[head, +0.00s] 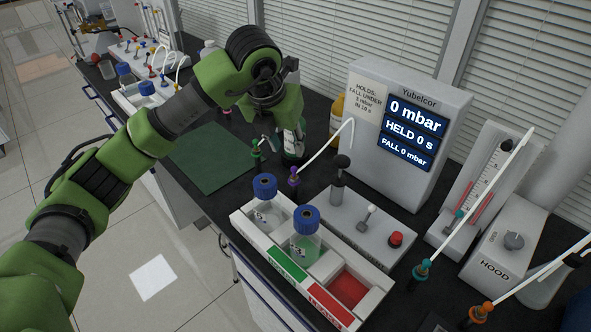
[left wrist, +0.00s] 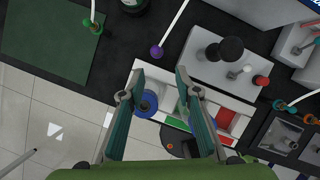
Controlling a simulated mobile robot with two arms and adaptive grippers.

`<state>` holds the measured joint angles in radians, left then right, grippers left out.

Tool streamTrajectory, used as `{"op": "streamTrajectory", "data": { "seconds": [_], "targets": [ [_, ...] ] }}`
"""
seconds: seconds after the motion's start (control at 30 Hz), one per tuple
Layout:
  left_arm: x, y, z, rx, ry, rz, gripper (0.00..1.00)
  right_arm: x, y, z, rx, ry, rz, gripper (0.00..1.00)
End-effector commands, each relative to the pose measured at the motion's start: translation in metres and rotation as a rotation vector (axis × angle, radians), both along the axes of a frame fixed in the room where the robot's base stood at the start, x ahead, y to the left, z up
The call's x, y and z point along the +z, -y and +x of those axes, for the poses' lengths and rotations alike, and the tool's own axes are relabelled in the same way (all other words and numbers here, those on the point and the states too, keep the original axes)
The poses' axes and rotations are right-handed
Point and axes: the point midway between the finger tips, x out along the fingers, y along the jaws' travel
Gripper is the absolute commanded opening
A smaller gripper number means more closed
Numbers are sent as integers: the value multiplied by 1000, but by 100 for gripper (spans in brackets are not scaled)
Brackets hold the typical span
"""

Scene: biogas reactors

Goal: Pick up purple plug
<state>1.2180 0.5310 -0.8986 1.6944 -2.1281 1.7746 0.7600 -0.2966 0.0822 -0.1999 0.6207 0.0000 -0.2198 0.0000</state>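The purple plug (head: 294,178) stands on the dark bench in front of the pressure box, with a white tube running up from it to that box. In the left wrist view the purple plug (left wrist: 156,51) lies beyond the fingertips, near the line between them, with a clear gap. My left gripper (head: 281,148) points down above the bench, just behind the plug in the head view. In the left wrist view its fingers (left wrist: 160,75) are spread apart with nothing between them. My right gripper is in neither view.
A white rack (head: 245,222) with two blue-capped bottles stands close by. A green plug (head: 257,152) stands left of the purple one, near the green mat (head: 212,158). The grey valve block (head: 360,222) and the pressure box (head: 432,95) reading 0 mbar stand to the right.

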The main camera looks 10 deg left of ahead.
Motion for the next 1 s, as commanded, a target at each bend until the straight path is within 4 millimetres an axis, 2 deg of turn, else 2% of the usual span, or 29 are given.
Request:
{"op": "streamTrajectory", "data": {
  "seconds": [0.03, 0.13, 0.4, 0.5, 0.73, 0.87, 1.0],
  "targets": [
    [1, -7, 2, 16, 1, 20, 30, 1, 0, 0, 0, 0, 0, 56],
    [-8, -10, 6, 27, -3, 32, 30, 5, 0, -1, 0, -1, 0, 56],
    [-56, -6, 25, 22, -4, 28, 30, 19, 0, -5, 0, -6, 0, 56],
    [-69, -4, 30, 22, -3, 27, 30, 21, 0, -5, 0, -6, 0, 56],
    [-83, -2, 36, 19, -2, 26, 30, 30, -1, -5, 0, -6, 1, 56],
    [-100, 2, 42, 21, -4, 26, 30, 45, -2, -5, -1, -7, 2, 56],
    [-119, 3, 49, 20, -2, 26, 30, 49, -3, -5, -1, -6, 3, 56]
  ]
}}
